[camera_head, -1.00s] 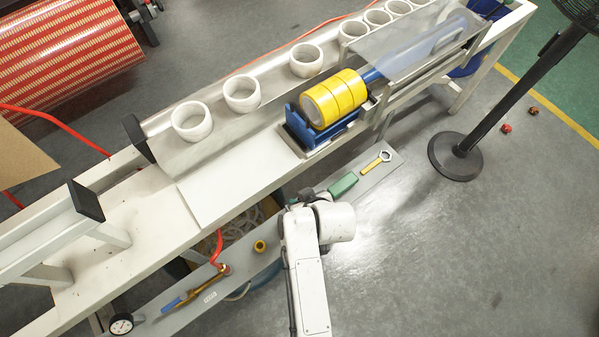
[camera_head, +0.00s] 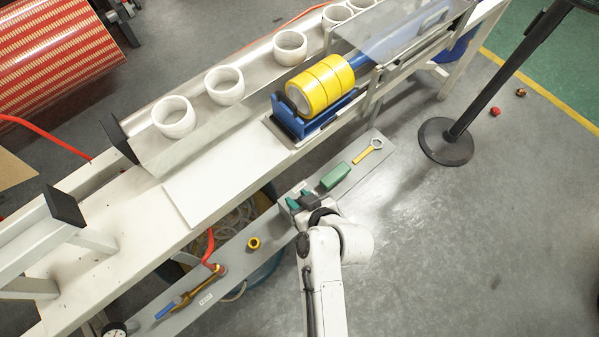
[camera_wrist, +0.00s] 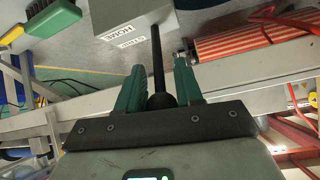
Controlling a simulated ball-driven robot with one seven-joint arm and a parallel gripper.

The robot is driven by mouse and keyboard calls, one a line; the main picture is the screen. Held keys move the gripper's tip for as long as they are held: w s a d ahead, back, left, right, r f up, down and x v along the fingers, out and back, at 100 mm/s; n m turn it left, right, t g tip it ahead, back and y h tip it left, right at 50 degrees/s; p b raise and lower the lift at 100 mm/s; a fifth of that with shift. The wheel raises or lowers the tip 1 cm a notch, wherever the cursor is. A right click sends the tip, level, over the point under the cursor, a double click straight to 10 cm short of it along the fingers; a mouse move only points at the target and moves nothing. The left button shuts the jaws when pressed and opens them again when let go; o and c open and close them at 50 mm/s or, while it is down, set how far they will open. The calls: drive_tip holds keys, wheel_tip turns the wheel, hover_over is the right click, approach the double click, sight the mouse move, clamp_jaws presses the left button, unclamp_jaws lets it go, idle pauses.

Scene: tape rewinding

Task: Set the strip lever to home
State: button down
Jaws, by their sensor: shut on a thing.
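The strip lever shows in the wrist view as a thin black rod (camera_wrist: 157,60) with a round black knob (camera_wrist: 161,100). My gripper (camera_wrist: 160,75) has its green fingers on both sides of the knob and is shut on it. The rod runs up to a grey box (camera_wrist: 178,18). The box carries upside-down labels reading HOME (camera_wrist: 117,31) and STRIP (camera_wrist: 131,43), left of the rod. In the head view my gripper (camera_head: 300,201) is over the narrow grey shelf (camera_head: 276,222); the lever cannot be made out there.
Yellow tape rolls (camera_head: 322,86) sit on the bench above. A black stand (camera_head: 446,141) is at right.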

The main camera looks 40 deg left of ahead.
drive_tip(key=c, duration=0.8)
unclamp_jaws()
drive_tip(key=shift+c, duration=0.2)
drive_tip(key=shift+d, duration=0.1)
drive_tip(key=v, duration=1)
drive_tip(key=shift+d+r, duration=0.2)
drive_tip(key=shift+d, duration=0.1)
drive_tip(key=d+f+m+t+h, duration=0.1)
drive_tip(key=d+m+h, duration=0.25)
drive_tip(key=d, duration=0.75)
drive_tip(key=d+f+m+h, duration=0.2)
drive_tip(key=d+m, duration=0.2)
drive_tip(key=d, duration=0.8)
drive_tip(key=s+d+r+m+g+h, duration=0.1)
drive_tip(key=s+d+m+h, duration=0.1)
drive_tip(key=s+d, duration=0.3)
drive_tip(key=s+d+r+m+g+h, duration=0.1)
drive_tip(key=s+d+m, duration=0.4)
drive_tip(key=d, duration=0.6)
drive_tip(key=shift+h, duration=0.75)
